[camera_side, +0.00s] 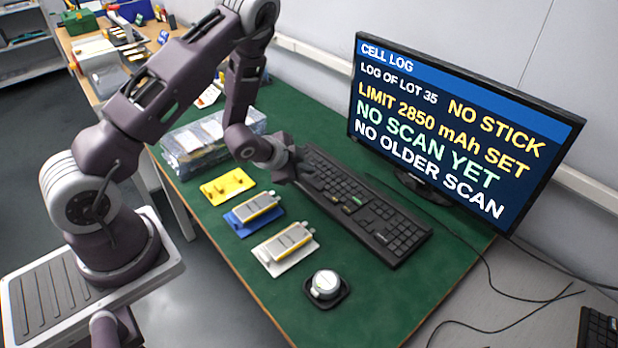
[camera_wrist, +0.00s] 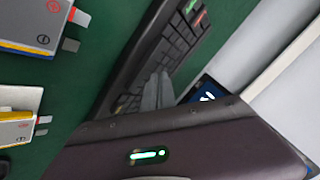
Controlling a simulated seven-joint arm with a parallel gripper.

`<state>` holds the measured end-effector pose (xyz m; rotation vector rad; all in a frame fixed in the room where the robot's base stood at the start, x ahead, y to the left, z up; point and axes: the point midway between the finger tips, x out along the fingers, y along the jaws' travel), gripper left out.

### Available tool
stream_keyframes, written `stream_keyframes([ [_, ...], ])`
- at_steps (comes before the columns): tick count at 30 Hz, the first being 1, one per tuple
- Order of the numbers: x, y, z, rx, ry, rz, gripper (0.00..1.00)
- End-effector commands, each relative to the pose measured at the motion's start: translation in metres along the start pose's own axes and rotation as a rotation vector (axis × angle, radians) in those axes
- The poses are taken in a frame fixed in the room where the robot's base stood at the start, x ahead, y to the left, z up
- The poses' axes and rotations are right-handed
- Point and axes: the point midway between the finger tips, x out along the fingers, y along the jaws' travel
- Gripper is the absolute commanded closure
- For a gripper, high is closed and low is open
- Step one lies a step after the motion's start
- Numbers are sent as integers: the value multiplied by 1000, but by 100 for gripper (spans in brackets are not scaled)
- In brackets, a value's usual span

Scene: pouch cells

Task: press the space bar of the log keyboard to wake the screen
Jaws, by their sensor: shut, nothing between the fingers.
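The black log keyboard (camera_side: 375,212) lies on the green mat in front of the monitor, and part of it shows in the wrist view (camera_wrist: 128,82). My gripper (camera_side: 306,174) is shut and empty, low over the far-left part of the keyboard. In the wrist view its closed fingertips (camera_wrist: 158,90) overlap the keys. I cannot tell whether they touch a key. I cannot make out the space bar; my gripper may hide it. The monitor screen (camera_side: 455,130) is lit, blue with large text headed "CELL LOG" and "LOG OF LOT 35".
Left of the keyboard lie a yellow plate (camera_side: 228,186), a pouch cell on a blue plate (camera_side: 240,224) and another on a white plate (camera_side: 270,266). A round device (camera_side: 325,284) sits nearer. A clear bin (camera_side: 188,166) stands behind. Cables (camera_side: 487,280) run at the right.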

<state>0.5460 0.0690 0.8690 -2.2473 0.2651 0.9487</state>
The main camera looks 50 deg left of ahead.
Motion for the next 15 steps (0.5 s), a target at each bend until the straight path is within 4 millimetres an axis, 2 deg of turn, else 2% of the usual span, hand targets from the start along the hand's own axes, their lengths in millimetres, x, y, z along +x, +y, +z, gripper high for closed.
stream_keyframes([
  [8,-1,-1,0,0,-1,0,100],
  [15,-16,-12,-12,-1,1,-2,100],
])
